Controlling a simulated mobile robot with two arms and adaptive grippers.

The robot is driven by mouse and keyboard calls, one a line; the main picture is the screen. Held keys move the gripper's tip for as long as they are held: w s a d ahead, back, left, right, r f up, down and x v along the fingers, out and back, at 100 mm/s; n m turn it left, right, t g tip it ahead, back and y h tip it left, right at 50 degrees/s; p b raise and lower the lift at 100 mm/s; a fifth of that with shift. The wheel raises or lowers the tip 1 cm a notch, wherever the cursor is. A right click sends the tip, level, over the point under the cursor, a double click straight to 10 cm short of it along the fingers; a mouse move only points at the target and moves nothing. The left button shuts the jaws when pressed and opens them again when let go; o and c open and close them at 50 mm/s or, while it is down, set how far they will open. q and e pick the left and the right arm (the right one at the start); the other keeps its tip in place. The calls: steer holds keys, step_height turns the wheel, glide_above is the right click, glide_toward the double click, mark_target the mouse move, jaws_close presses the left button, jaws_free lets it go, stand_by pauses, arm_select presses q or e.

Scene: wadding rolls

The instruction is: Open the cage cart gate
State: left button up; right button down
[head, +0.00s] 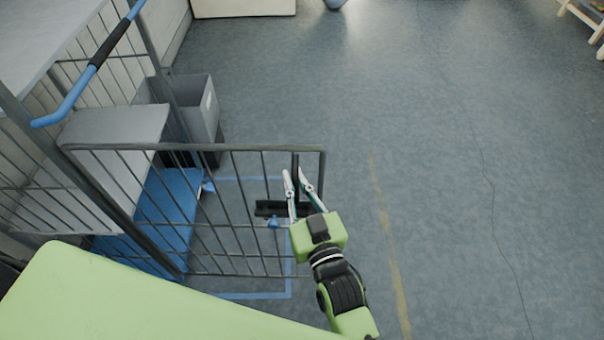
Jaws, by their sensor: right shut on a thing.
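The cage cart (180,205) stands at the left, with grey wire sides, a blue deck and a blue push handle with a dark grip. Its barred grey gate (230,147) juts out to the right from the cart over the open floor. My right gripper (297,178) is at the gate's free end, shut on the dark upright gate handle (296,163) just inside the end post. The fingers partly hide the handle. My left gripper is not in view.
A grey bin (205,105) stands behind the cart. Blue lines (255,295) mark the floor under the gate. A dark bar (268,208) with a blue piece shows by the gate's lower part. Floor to the right is clear, with a worn yellow line (385,225).

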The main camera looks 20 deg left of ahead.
steer(key=shift+r, duration=0.1)
steer(key=c, duration=2.1)
jaws_free()
steer(key=shift+d, duration=0.1)
steer(key=shift+s, duration=0.2)
steer(key=v, duration=1.1)
steer(key=shift+s+d, duration=0.2)
steer(key=shift+d, duration=0.15)
